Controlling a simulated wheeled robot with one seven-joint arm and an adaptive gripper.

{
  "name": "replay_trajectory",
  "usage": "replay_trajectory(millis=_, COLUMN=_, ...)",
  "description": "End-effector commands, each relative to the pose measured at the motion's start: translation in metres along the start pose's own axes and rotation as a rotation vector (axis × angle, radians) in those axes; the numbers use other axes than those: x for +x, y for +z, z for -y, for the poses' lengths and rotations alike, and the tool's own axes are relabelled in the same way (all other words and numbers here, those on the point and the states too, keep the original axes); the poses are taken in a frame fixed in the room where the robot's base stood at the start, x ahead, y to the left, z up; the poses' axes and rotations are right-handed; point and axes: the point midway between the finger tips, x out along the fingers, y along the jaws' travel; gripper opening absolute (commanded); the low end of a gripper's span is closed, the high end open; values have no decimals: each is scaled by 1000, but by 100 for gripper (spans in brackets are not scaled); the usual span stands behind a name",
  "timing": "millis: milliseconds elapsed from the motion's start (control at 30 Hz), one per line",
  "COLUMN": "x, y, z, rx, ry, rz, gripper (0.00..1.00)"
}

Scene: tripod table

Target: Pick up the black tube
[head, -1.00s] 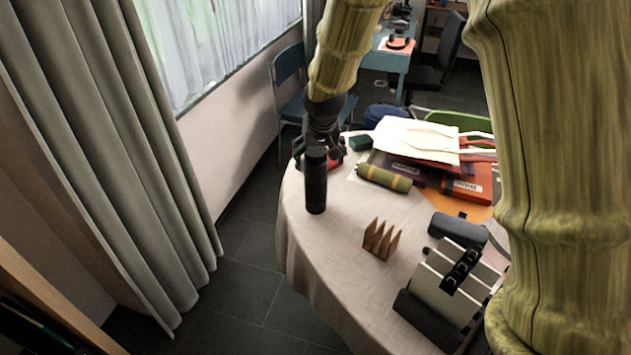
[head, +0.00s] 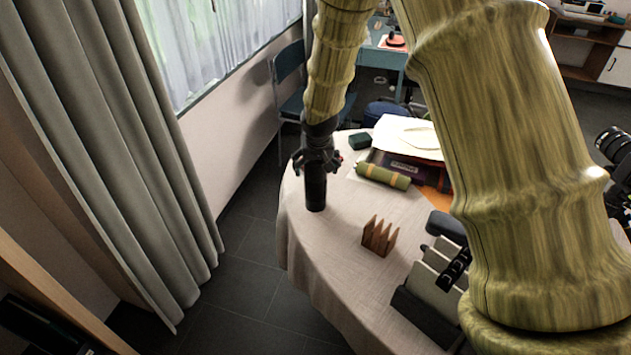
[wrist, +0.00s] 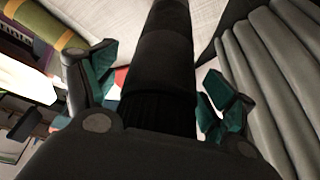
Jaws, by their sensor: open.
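The black tube (head: 316,192) stands upright on the cloth-covered table (head: 335,245) near its left edge. My gripper (head: 316,168) is above and around the tube's upper part in the head view and hides its top. In the wrist view the tube (wrist: 168,60) runs between the two open fingers of my gripper (wrist: 160,90). Gaps show between the tube and the green-padded fingers on both sides. The tube's lower end in the wrist view is hidden behind the gripper body.
A wooden pronged holder (head: 380,236) and a grey rack (head: 435,290) stand to the right. A green roll (head: 382,177), a small dark green box (head: 360,141) and a pile with white bags (head: 408,135) lie farther back. A grey curtain (head: 110,130) hangs at left.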

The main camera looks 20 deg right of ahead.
Motion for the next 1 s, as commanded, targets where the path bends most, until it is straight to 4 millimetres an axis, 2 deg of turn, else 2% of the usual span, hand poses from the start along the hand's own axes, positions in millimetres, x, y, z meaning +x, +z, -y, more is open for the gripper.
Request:
replay_trajectory(millis=200, x=0, y=0, z=0, rx=0, ry=0, rz=0, gripper=84)
replay_trajectory(millis=233, x=0, y=0, z=0, rx=0, ry=0, rz=0, gripper=80)
replay_trajectory(millis=600, x=0, y=0, z=0, rx=1, ry=0, rz=-1, gripper=13)
replay_trajectory(millis=633, x=0, y=0, z=0, rx=1, ry=0, rz=-1, gripper=10)
replay_trajectory(millis=1000, x=0, y=-1, z=0, rx=1, ry=-1, rz=-1, gripper=8)
